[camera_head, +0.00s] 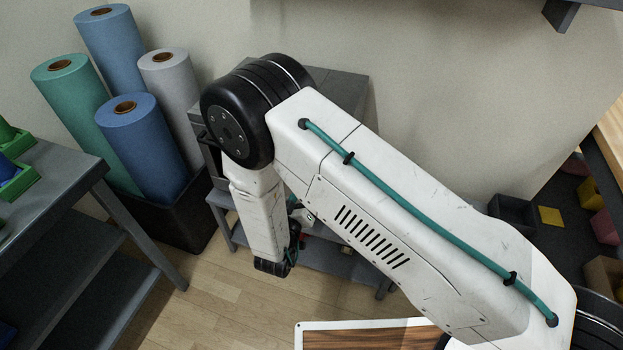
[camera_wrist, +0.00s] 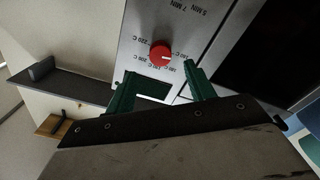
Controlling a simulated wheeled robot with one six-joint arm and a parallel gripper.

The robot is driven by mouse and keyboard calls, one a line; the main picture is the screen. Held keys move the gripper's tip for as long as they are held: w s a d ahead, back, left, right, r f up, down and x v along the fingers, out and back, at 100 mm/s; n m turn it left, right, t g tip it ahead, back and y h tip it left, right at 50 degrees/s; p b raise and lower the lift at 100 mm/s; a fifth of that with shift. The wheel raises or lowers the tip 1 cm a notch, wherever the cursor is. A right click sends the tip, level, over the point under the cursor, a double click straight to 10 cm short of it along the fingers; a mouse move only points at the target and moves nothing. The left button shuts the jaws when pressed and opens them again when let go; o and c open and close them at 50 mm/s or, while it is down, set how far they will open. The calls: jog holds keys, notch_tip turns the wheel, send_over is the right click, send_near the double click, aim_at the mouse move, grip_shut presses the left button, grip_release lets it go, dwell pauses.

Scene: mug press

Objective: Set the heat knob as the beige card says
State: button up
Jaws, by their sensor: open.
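The red heat knob (camera_wrist: 161,52) sits on a light metal panel (camera_wrist: 190,28) in the wrist view. Its pale mark points to the right of the picture. My gripper (camera_wrist: 158,70) has green fingers, open, with one tip to each side just below the knob. I cannot tell whether they touch it. In the head view my arm covers most of the grey press (camera_head: 345,88), and the knob is hidden. No readable beige card shows in either view.
Minute labels and a dark opening (camera_wrist: 268,50) lie right of the knob. A dark bracket or shelf (camera_wrist: 65,85) is at the left. In the head view, coloured rolls (camera_head: 150,140) stand in a dark bin, and a grey table (camera_head: 60,190) stands at the left.

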jog(key=x, duration=0.6)
jog(key=shift+w, duration=0.1)
jog(key=c, duration=1)
